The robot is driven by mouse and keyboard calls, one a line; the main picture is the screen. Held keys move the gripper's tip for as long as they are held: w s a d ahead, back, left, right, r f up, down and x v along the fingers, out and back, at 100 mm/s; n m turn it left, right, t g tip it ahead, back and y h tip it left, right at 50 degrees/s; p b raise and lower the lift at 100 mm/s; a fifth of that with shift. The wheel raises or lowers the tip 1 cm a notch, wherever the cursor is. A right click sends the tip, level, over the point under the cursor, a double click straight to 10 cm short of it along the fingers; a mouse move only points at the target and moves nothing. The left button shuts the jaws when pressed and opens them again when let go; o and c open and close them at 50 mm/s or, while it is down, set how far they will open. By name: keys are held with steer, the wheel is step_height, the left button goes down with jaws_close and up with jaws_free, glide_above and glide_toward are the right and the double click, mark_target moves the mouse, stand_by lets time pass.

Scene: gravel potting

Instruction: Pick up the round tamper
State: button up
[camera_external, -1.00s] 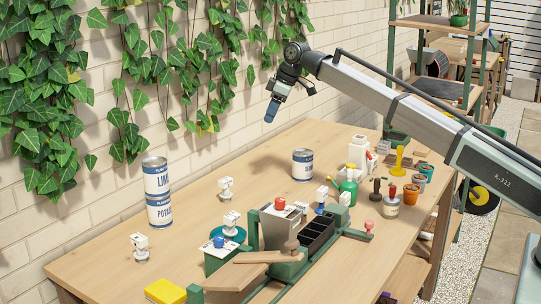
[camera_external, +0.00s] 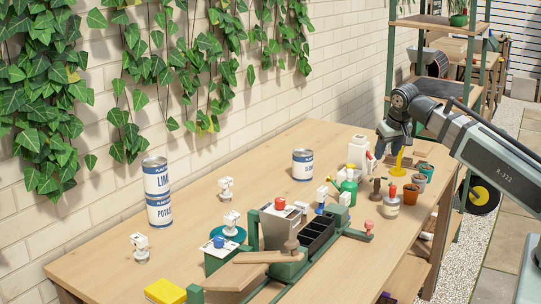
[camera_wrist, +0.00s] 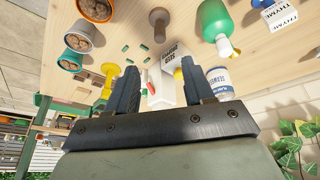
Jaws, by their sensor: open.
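A brown knobbed tool, apparently the same one, shows at the top of the wrist view (camera_wrist: 159,20). A yellow upright tool (camera_external: 399,161) stands farther back, its lower part broad. I cannot tell for certain which of these is the round tamper. My gripper (camera_external: 392,136) is open and empty, pointing down above the back right part of the bench. Its fingers (camera_wrist: 160,88) partly cover yellow pieces in the wrist view.
A white seed box (camera_external: 358,152) stands close to my gripper. Bare bench lies around that can.

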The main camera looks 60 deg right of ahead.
mark_target(378, 179)
steer(key=shift+m, duration=0.8)
steer(key=shift+x, duration=6.9)
steer(key=shift+s+a, duration=0.1)
steer(key=shift+c, duration=0.4)
jaws_close()
